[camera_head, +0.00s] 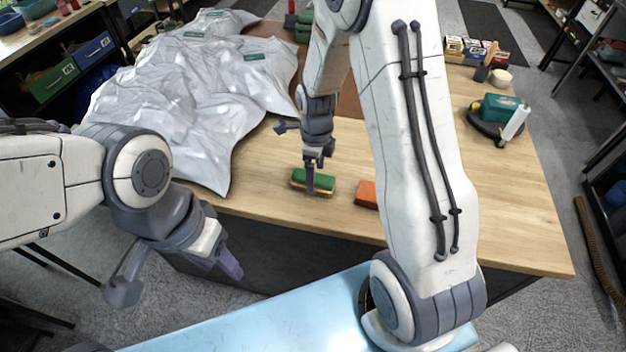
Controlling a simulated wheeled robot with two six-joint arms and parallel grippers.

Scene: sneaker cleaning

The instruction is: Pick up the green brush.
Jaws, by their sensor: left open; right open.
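The green brush (325,184) lies on the wooden table near its front edge. It has a green top and a pale underside. My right gripper (311,186) points down at the brush, with a finger in front of its middle. The jaws are open; I cannot tell whether they touch the brush or straddle it. My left gripper (231,268) is open and empty, off the table's front edge at the lower left, well apart from the brush.
An orange block (366,195) lies right of the brush, partly hidden by my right arm. Crumpled silvery sheeting (190,95) covers the table's left part. A teal-topped tool (498,108) and small boxes (465,46) stand at right. The front right tabletop (510,215) is clear.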

